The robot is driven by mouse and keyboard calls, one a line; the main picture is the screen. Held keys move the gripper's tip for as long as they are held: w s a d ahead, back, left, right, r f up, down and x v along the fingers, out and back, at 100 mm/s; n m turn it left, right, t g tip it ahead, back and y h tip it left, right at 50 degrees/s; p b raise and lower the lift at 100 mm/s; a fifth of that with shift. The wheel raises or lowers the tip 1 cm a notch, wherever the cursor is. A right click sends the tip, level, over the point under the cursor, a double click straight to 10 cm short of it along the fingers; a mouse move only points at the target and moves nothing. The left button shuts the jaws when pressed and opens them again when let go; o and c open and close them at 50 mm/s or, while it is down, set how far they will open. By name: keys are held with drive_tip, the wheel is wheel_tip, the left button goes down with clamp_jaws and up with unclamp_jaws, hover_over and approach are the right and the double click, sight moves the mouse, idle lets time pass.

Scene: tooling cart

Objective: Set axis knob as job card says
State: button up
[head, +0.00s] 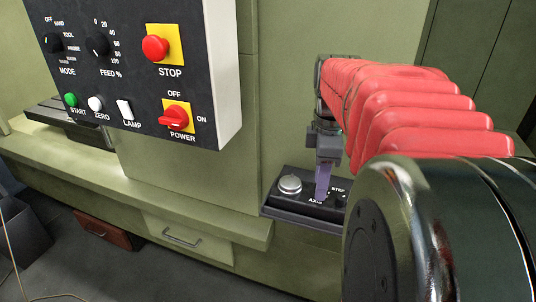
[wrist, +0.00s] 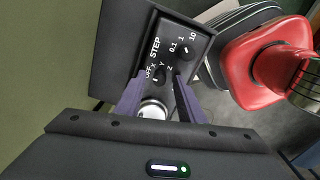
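The pendant box (head: 268,209) sits on a small shelf at the right of the bench. In the wrist view its axis knob (wrist: 160,77) is black, with OFF, X, Y and Z around it. A small pale mark shows on it, but I cannot tell surely which letter it faces. My gripper (head: 322,196) points down at the box. In the wrist view its two purple fingers (wrist: 160,84) stand apart on either side of the axis knob; contact is not clear. In the head view the fingers hide the knob. No job card is readable in either view.
The step knob (wrist: 187,52), marked 0.1, 1 and 10, is close beside the fingers. A silver round knob (head: 290,184) is on the same box. A control panel (head: 215,95) with red stop button hangs at the upper left.

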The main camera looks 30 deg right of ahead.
drive_tip(key=shift+c, duration=0.4)
clamp_jaws()
drive_tip(key=shift+a, duration=0.25)
drive_tip(key=shift+d, duration=0.2)
